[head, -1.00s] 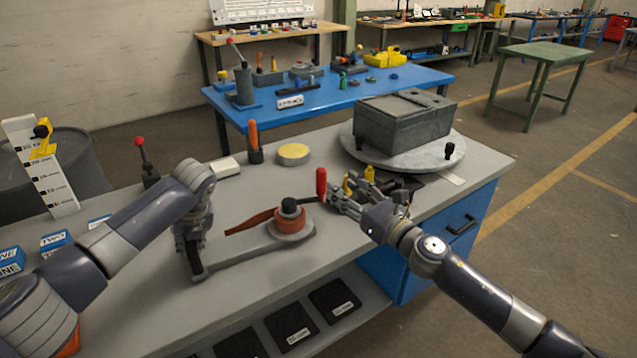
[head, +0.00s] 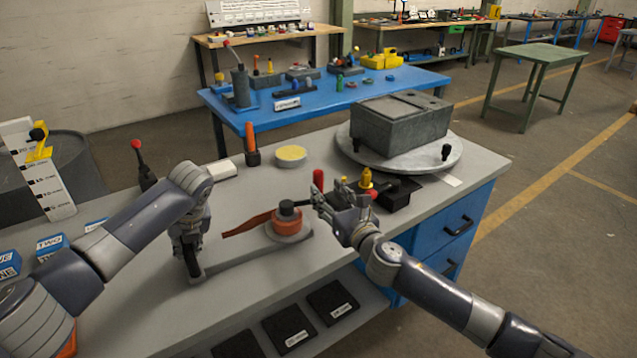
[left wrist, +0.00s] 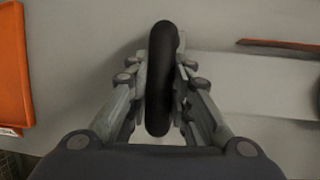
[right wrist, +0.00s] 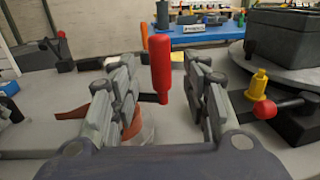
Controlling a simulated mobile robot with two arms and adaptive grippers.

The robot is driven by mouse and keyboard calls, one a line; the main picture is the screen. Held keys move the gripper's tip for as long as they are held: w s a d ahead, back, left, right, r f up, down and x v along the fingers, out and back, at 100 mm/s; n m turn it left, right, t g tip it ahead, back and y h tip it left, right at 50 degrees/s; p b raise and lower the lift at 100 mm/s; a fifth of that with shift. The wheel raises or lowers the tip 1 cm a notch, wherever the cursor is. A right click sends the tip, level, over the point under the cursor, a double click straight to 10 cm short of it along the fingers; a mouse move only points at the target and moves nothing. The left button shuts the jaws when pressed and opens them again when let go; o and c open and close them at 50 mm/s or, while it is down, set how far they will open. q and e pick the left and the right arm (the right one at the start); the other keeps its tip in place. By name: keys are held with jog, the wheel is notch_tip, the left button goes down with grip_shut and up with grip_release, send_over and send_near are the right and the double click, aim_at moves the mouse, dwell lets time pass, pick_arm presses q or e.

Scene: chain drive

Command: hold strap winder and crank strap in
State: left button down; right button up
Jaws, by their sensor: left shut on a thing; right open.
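The strap winder (head: 240,256) is a grey plate on the bench with an orange drum (head: 287,224) and a dark cap on top. An orange-brown strap (head: 247,223) runs off the drum to the left. My left gripper (head: 190,250) is shut on the winder's black handle (left wrist: 160,80). A red crank knob (head: 318,180) stands upright by the drum. It also shows in the right wrist view (right wrist: 161,68), between the fingers. My right gripper (right wrist: 166,100) is open around the knob's line of sight, with gaps on both sides. In the head view the right fingers (head: 330,200) are just right of the knob.
A yellow-topped black fixture with a red ball lever (right wrist: 265,108) stands right of my right gripper. A grey box (head: 400,120) sits on a round turntable (head: 448,165) behind. A yellow disc (head: 291,154) and an orange-handled tool (head: 251,145) stand at the back.

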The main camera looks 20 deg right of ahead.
aim_at(320, 185)
jog(key=shift+w+a, duration=0.15)
jog(key=shift+w, duration=0.85)
jog(key=shift+w+a, duration=0.2)
jog(key=shift+w, duration=0.8)
jog(key=shift+w+a, duration=0.15)
jog(key=shift+w, duration=0.85)
grip_shut()
